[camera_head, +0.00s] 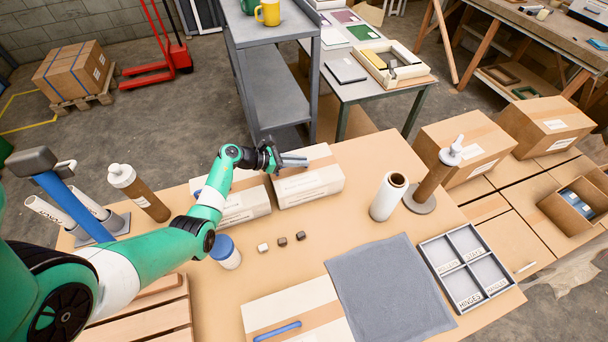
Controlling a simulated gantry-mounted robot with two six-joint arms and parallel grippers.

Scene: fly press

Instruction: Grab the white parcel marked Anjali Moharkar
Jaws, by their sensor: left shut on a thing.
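Two white parcels with tan tape and pale labels are side by side at the back of the tan table. The right-hand white parcel (310,185) has a label on its front, too small to read. My left gripper (293,160) is shut on it at its upper left part. I cannot tell whether it is lifted off the table. The left-hand white parcel (240,203) is partly hidden behind my left arm. Another white and tan parcel (290,310) with a blue handle-like object on it lies at the front. My right gripper is out of view.
A white roll (386,196) and a brown pump bottle (433,183) stand right of the parcels. A blue-lidded jar (226,252), small blocks (282,241), a grey mat (388,290) and a compartment tray (470,268) are nearer. A grey shelf cart (275,90) stands behind the table.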

